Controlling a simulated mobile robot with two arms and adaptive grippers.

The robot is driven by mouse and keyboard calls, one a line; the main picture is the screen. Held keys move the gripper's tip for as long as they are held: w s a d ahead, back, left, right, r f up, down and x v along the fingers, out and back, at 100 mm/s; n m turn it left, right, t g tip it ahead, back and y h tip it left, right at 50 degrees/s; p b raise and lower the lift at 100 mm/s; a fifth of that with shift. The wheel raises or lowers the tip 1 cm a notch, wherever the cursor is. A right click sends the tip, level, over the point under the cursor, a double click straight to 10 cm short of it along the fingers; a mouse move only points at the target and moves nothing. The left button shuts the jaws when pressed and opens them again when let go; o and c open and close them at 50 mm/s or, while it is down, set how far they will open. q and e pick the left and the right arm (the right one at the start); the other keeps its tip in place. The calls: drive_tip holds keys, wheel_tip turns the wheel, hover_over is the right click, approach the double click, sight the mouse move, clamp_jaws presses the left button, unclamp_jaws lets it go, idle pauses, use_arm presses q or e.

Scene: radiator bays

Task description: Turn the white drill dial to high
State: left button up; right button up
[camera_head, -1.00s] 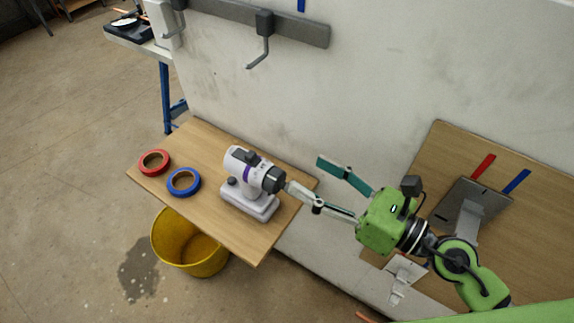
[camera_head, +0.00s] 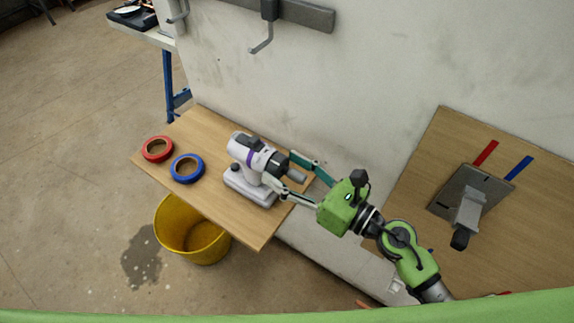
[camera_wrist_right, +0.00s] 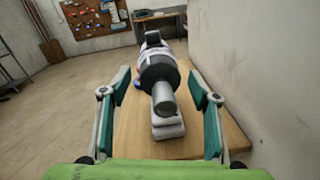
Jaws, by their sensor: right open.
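The white drill (camera_head: 243,148) stands upright on its base (camera_head: 249,188) on a wooden shelf. It has a purple band and a black front collar (camera_head: 276,163) with a grey chuck tip. In the right wrist view the drill's black collar (camera_wrist_right: 158,72) and grey tip (camera_wrist_right: 164,98) face me, centred between the fingers. My right gripper (camera_head: 283,171) is open, with one finger on each side of the drill's front end. In the right wrist view the right gripper (camera_wrist_right: 160,103) shows gaps on both sides of the collar. Dial markings are not readable. My left gripper is not in view.
A red tape roll (camera_head: 158,149) and a blue tape roll (camera_head: 187,168) lie on the wooden shelf (camera_head: 211,128). A yellow bucket (camera_head: 190,232) stands below. The wall is close behind. A grey bracket device (camera_head: 470,200) sits on a board at right.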

drive_tip(key=c, duration=1.1)
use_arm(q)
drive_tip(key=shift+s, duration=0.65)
use_arm(e)
drive_tip(key=shift+c, duration=0.2)
use_arm(q)
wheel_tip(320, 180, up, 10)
drive_tip(key=p, duration=0.9)
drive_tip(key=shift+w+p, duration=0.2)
drive_tip(key=shift+p, duration=0.2)
use_arm(e)
drive_tip(key=shift+w+d+m+g, duration=0.1)
drive_tip(key=shift+m+g, duration=0.15)
drive_tip(key=shift+m, duration=2.5)
drive_tip(key=shift+w+m+g, duration=0.1)
drive_tip(key=shift+m+g, duration=0.15)
drive_tip(key=shift+m, duration=2.5)
